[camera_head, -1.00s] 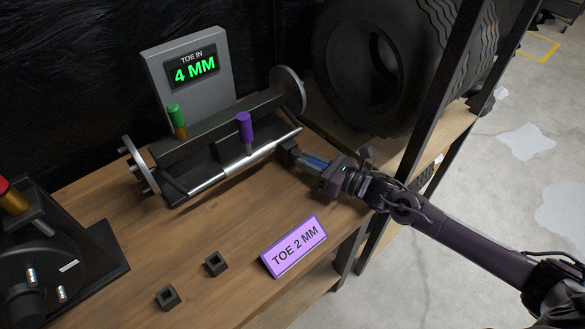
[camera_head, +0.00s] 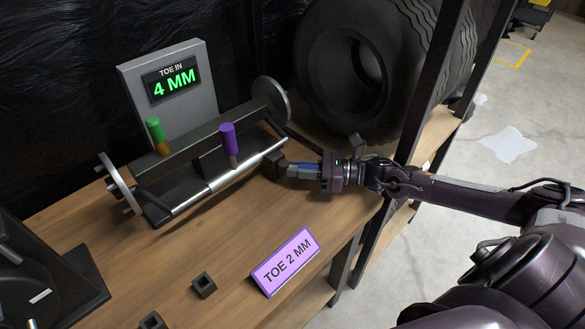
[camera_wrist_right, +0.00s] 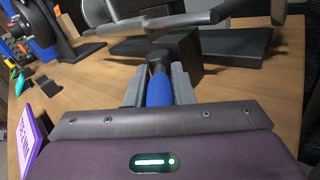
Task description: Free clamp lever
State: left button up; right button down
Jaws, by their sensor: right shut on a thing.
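The toe fixture stands on the bench, with a silver rod (camera_head: 237,173) along its front. A purple-handled lever (camera_head: 228,141) stands nearly upright at the rod. A green-topped lever (camera_head: 155,130) with an orange lower part stands on the dark bar behind. Which one is the clamp lever I cannot tell. My right gripper (camera_head: 300,170) is shut on the blue handle of a mallet (camera_wrist_right: 158,90). The mallet's black head (camera_head: 272,164) is just right of the purple lever, close to the rod's right end; contact is unclear. My left gripper is not in view.
The grey display (camera_head: 172,85) reads TOE IN 4 MM. A purple sign (camera_head: 285,262) reads TOE 2 MM. Small dark square holders (camera_head: 203,286) stand on the bench. A black shelf post (camera_head: 432,85) and a large tyre (camera_head: 345,75) are near my arm.

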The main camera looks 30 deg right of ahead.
jog(key=c, duration=1.3)
grip_release()
jog(key=shift+o, duration=0.2)
pick_arm(q)
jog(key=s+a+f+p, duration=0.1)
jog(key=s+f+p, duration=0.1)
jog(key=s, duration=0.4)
jog(key=shift+p, duration=0.55)
pick_arm(e)
notch_tip(320, 180, up, 20)
